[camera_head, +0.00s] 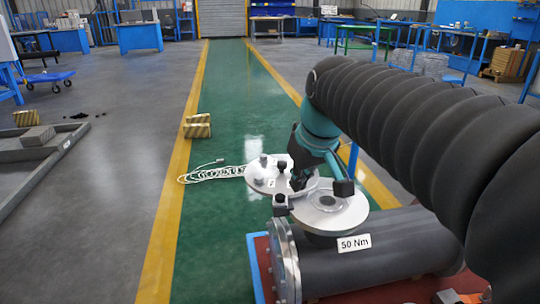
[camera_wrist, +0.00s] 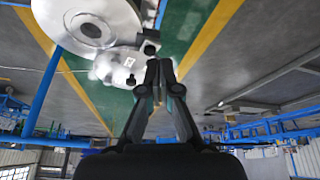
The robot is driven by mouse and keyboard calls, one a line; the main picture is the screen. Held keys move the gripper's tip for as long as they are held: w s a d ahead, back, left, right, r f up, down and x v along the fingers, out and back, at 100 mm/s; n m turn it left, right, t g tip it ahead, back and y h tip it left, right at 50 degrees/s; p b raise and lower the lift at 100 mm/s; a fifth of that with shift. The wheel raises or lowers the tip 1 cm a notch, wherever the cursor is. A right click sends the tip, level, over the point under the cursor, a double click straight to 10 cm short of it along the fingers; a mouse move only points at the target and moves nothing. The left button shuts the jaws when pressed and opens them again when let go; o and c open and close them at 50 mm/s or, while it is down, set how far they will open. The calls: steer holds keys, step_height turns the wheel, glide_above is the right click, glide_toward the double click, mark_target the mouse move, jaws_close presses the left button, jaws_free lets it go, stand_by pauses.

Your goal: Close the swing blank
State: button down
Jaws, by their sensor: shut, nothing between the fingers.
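The swing blank (camera_head: 262,180) is a pale round plate with dark knobs and a small label in the head view. It sits swung out beside the round nozzle flange (camera_head: 350,217) on top of the dark grey shell (camera_head: 375,262), overlapping it in the picture and leaving the nozzle's face uncovered. A pale plate with knobs, seemingly the blank (camera_wrist: 112,68), shows in the wrist view beside the larger disc (camera_wrist: 55,14). My gripper (camera_head: 298,183) is shut and empty, at the blank's right side; its fingertips (camera_wrist: 159,64) are close to the blank. I cannot tell whether they touch.
The shell has a bolted end flange (camera_head: 284,262) and a 50 Nm label. A pale coiled cable (camera_head: 212,173) shows left of the blank. Yellow-black blocks (camera_head: 197,126) stand on the left yellow line. The green floor lane (camera_head: 225,110) beyond is clear.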

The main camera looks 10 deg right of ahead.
steer(key=w+r+n+g+y, duration=0.1)
steer(key=w+r+n, duration=0.2)
steer(key=w, duration=1)
steer(key=n+g+y+b, duration=0.1)
steer(key=n+b, duration=0.1)
steer(key=n, duration=0.2)
glide_above(270, 169)
step_height(270, 169, down, 4)
steer(key=b+x, duration=0.1)
steer(key=x, duration=0.5)
steer(key=b+x, duration=0.1)
steer(key=x, duration=0.2)
steer(key=shift+s+d+f+b, duration=0.1)
steer(key=shift+s+f+b, duration=0.2)
steer(key=shift+f, duration=0.2)
steer(key=shift+s+d+r, duration=0.15)
steer(key=shift+s+d, duration=0.6)
steer(key=shift+d, duration=0.3)
steer(key=shift+s+d+b, duration=0.3)
steer(key=shift+s+d, duration=0.15)
steer(key=shift+d, duration=0.15)
steer(key=shift+d, duration=0.1)
